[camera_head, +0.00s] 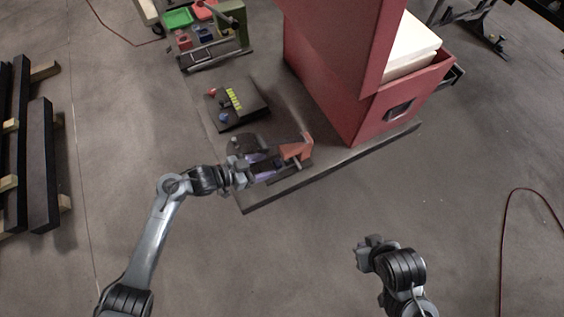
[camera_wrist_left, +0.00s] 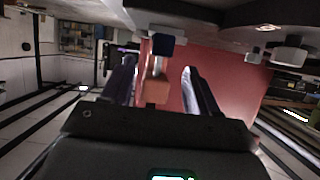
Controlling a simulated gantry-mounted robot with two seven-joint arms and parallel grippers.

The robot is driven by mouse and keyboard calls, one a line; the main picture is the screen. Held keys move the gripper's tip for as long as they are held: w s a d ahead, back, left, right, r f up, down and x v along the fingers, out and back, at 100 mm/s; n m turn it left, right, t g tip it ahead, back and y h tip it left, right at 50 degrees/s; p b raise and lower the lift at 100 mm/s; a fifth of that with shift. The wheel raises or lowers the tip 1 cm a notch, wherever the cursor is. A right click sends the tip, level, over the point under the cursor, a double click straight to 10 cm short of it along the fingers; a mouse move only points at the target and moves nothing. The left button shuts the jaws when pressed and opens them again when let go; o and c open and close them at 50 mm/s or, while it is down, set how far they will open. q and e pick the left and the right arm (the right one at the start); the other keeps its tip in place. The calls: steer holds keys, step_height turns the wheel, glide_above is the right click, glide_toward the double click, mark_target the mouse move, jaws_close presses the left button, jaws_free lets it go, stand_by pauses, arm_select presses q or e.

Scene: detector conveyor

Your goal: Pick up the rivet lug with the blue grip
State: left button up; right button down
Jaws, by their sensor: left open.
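My left gripper (camera_head: 276,165) is open over the low dark platform, with its two fingers pointing right toward an orange-red block (camera_head: 297,149). In the left wrist view, a part with a dark blue end (camera_wrist_left: 167,43), a pale metal shank and an orange-brown block (camera_wrist_left: 155,91) shows between the open fingers. The blue end looks like the rivet lug's grip, but I cannot tell for sure. No finger visibly touches it. My right gripper (camera_head: 370,247) is apart at the lower right, its jaws unclear.
A dark block (camera_head: 250,112) with a yellow strip, a red piece and a blue piece (camera_head: 223,117) lies behind my left gripper. A tall red cabinet (camera_head: 330,70) stands to the right on the platform (camera_head: 345,160). A rack with colored bins (camera_head: 180,18) is at the back. The floor in front is clear.

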mark_target(274, 163)
arm_select(q)
steer(key=shift+x, duration=2.2)
steer(key=shift+w, duration=0.1)
steer(key=shift+a, duration=0.1)
steer(key=shift+c, duration=0.4)
steer(key=c, duration=1)
jaws_close()
steer(key=shift+r, duration=0.1)
